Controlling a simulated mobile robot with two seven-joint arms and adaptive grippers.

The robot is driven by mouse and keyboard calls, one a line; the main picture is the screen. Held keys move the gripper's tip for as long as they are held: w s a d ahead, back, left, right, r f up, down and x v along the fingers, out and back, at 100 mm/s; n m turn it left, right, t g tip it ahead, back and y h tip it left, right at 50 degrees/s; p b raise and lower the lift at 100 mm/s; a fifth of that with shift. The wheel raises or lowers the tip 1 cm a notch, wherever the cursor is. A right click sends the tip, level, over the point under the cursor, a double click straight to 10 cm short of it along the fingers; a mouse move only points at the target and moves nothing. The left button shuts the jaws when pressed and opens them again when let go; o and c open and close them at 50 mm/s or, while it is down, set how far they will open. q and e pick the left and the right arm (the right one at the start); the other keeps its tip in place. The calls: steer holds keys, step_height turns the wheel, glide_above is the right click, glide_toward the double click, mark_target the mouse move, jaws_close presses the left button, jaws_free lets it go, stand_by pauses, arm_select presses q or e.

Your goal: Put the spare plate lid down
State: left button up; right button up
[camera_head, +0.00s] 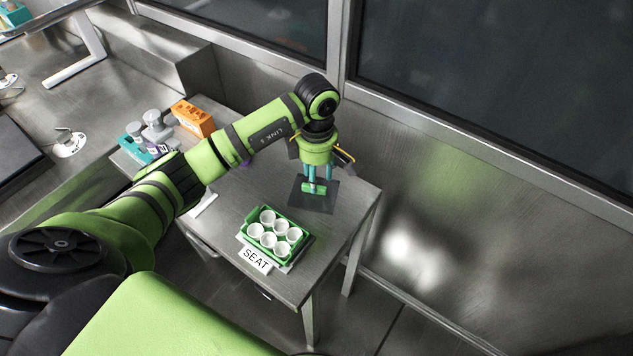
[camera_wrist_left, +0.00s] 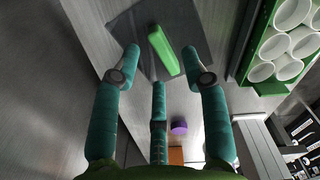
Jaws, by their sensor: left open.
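The spare plate lid appears to be the dark, flat square (camera_head: 324,204) with a green bar (camera_head: 314,188) on its top. It lies flat on the grey table, near the far right corner. My left gripper (camera_head: 318,176) has teal fingers pointing down over the bar. In the left wrist view the dark square (camera_wrist_left: 190,22) and the green bar (camera_wrist_left: 163,50) show beyond the fingertips of my left gripper (camera_wrist_left: 165,80). The fingers are spread and open, with the bar between them and apart from it. My right gripper is not in view.
A green rack (camera_head: 249,215) with several white cups sits at the table's front, beside a "SEAT" label (camera_head: 255,259). An orange block (camera_head: 193,118) and grey and teal items stand at the back left. A steel wall with windows rises behind. A purple cap (camera_wrist_left: 179,127) lies near the fingers.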

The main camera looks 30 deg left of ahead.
arm_select(q)
step_height(320, 180, up, 9)
steer(key=b, duration=0.1)
steer(key=shift+b, duration=0.4)
